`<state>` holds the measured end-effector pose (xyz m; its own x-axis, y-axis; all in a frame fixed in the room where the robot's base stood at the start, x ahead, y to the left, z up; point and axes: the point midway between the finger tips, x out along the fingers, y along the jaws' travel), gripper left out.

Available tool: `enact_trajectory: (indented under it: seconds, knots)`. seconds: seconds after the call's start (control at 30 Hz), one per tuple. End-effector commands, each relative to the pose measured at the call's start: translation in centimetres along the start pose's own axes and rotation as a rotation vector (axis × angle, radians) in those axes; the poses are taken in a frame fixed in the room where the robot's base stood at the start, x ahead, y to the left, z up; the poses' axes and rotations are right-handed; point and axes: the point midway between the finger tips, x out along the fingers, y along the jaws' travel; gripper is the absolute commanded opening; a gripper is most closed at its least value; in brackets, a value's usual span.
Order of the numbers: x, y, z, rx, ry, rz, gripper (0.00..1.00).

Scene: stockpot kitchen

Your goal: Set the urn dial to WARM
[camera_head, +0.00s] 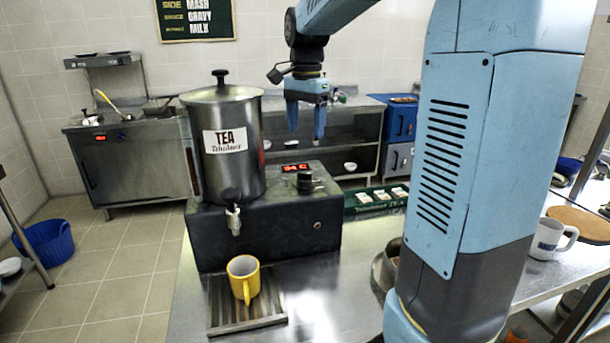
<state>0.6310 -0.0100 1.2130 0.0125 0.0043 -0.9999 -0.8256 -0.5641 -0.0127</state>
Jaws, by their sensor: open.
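The tea urn (227,150) is a steel cylinder with a TEA label, on a dark base box (270,235). The dial (305,181) is a black knob on top of the base, right of the cylinder. Its setting is too small to read. A red lit display (295,167) sits just behind it. My gripper (305,130) is open and empty, pointing down above the dial and apart from it.
A yellow mug (244,278) stands on the slatted drip tray (222,318) below the tap. A box of tea packets (372,202) lies right of the urn. A metal pot (385,268) is partly hidden behind my arm. A white mug (551,238) stands far right.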

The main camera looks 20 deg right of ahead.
Motion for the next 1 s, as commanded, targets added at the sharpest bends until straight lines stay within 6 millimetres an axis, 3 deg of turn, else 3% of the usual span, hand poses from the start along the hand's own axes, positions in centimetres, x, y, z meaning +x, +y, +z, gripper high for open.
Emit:
enact_trajectory:
  seconds: [0.27,0.8,1.0]
  knots:
    - [1.2,-0.6,-0.4,0.031,-0.005,0.016,0.7]
    - [10.2,-0.4,-0.4,0.03,-0.006,0.016,0.7]
    - [12.8,-0.3,-0.4,0.03,-0.005,0.015,0.7]
